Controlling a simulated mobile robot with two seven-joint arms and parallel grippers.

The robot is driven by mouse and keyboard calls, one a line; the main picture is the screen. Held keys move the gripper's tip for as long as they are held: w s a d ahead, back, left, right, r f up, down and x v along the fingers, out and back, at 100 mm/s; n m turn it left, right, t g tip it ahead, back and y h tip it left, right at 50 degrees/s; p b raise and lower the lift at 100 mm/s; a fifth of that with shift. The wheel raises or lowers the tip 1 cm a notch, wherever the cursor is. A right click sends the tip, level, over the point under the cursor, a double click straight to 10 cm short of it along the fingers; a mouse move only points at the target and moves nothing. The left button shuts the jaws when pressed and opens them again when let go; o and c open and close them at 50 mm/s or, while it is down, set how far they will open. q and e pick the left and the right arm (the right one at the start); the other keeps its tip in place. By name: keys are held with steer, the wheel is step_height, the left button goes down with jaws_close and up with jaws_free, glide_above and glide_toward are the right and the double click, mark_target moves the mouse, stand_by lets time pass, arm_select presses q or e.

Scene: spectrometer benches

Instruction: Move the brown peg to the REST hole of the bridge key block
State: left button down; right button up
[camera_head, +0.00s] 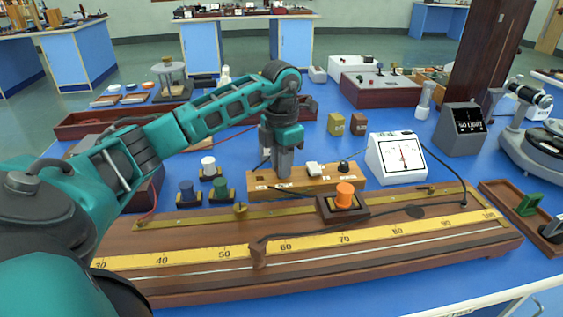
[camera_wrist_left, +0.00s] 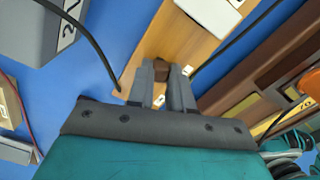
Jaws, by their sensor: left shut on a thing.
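The bridge key block (camera_head: 345,181) is a light wooden block behind the long metre bridge, with white labels, a white part and a dark knob on top. It also shows in the left wrist view (camera_wrist_left: 187,35). My left gripper (camera_head: 283,174) points down over the left part of the block. In the left wrist view my left gripper (camera_wrist_left: 163,78) is shut on the brown peg (camera_wrist_left: 161,71), whose dark brown top shows between the fingertips. The fingers hide the peg's lower end and the hole under it, so I cannot tell if it is seated. My right gripper is not in view.
The metre bridge (camera_head: 400,246) with its yellow scale lies in front, with an orange-knobbed jockey (camera_head: 344,197) on it. A white meter (camera_head: 397,157) stands right of the block. Blue, green and white knobs (camera_head: 208,168) stand left. Black leads run near the block.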

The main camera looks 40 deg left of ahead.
arm_select(q)
steer(key=c, duration=0.9)
jaws_free()
steer(key=shift+c, duration=0.2)
steer(key=shift+r, duration=0.1)
step_height(320, 180, up, 13)
steer(key=p, duration=0.3)
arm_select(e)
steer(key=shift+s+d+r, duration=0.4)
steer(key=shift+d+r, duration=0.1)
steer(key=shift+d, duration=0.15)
